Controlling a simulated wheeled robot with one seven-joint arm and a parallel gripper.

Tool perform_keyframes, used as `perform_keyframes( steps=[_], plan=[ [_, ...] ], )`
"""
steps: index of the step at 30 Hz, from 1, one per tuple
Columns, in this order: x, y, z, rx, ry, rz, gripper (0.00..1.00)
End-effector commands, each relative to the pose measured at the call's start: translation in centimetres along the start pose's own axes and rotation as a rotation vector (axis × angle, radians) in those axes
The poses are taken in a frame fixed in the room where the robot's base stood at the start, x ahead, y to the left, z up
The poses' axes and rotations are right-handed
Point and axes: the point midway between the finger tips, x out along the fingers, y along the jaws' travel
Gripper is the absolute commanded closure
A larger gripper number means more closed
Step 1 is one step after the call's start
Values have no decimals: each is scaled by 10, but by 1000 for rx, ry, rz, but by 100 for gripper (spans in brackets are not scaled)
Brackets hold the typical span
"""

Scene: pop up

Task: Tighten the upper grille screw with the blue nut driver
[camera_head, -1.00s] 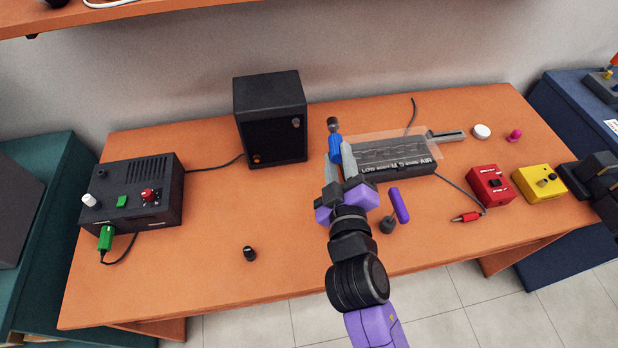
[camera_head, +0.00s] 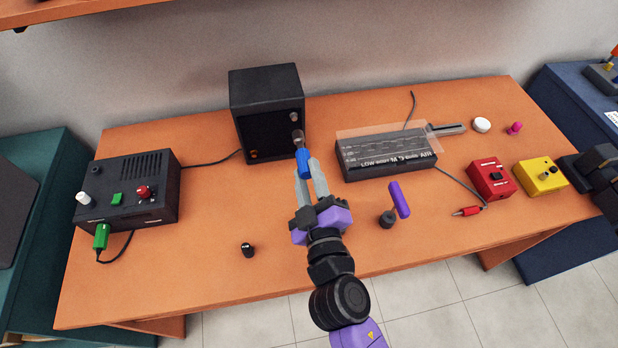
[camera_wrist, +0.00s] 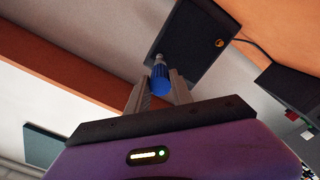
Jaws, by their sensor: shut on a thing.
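The black speaker box (camera_head: 268,88) stands at the back of the bench, its dark grille facing forward. A brass screw (camera_head: 254,154) sits at the lower left and shows in the wrist view (camera_wrist: 220,42). My gripper (camera_head: 307,172) is shut on the blue nut driver (camera_head: 303,161), in front of the box's right side. The driver's metal socket (camera_head: 298,137) points toward the box, appearing just below the upper screw. I cannot tell whether it touches the box. The wrist view shows the driver (camera_wrist: 160,78) between both fingers.
A black control box (camera_head: 130,188) with a green plug (camera_head: 101,236) is at left. A small black knob (camera_head: 247,250) lies in front. Right are a black panel unit (camera_head: 390,165), a purple-handled tool (camera_head: 399,199), red (camera_head: 491,179) and yellow (camera_head: 540,177) boxes.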

Motion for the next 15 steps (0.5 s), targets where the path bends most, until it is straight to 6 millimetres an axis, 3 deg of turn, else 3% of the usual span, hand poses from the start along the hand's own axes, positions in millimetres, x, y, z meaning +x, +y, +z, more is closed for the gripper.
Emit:
perform_keyframes(
  steps=[9,15],
  plan=[
    [36,2,0,-1,1,3,100],
    [33,1,0,0,1,2,100]
  ],
)
